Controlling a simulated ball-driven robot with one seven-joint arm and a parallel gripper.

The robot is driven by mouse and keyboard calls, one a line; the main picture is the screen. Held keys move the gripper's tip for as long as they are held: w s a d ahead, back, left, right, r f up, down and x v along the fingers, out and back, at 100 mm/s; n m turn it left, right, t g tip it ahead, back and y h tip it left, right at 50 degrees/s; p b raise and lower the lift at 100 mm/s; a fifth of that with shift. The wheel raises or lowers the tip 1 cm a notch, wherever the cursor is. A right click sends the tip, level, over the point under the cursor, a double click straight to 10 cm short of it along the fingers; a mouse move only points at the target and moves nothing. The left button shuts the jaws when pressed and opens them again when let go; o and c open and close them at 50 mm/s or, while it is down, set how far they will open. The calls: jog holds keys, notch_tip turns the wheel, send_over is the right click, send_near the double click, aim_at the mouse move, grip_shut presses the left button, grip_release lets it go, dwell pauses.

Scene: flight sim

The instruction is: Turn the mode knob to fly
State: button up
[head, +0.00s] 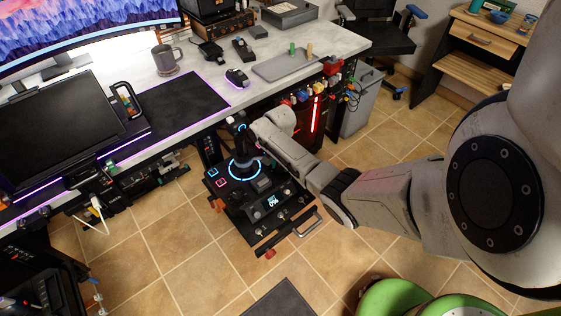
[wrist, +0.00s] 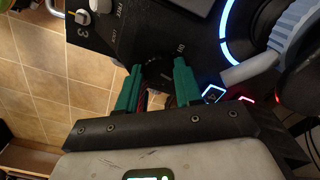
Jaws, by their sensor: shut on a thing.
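The mode knob (wrist: 157,76) is a dark round dial on the black control panel in the wrist view. Small white marks stand around it, too small and tilted to read surely, so I cannot tell its setting. My gripper (wrist: 159,68) has two green fingers, one on each side of the knob, shut on it. In the head view the black panel (head: 236,207) stands below the desk edge, with a joystick and a glowing blue ring. My arm reaches it from the right, and the fingers and knob cannot be made out there.
In the wrist view a glowing blue ring (wrist: 226,40) and lit blue and pink buttons lie right of the fingers. A pale knob (wrist: 101,6) is at the upper left. In the head view the desk (head: 205,65) is above the panel, and tiled floor (head: 190,255) lies open in front.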

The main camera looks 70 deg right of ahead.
jog(key=n+p, duration=0.1)
jog(key=n, duration=0.5)
jog(key=shift+w+p, duration=0.1)
jog(key=shift+p, duration=0.25)
jog(key=shift+n, duration=0.3)
jog(key=o, duration=1)
jog(key=shift+o, duration=0.2)
jog(key=shift+r, duration=0.1)
notch_tip(320, 180, up, 11)
jog(key=p, duration=0.2)
jog(key=shift+f, duration=0.2)
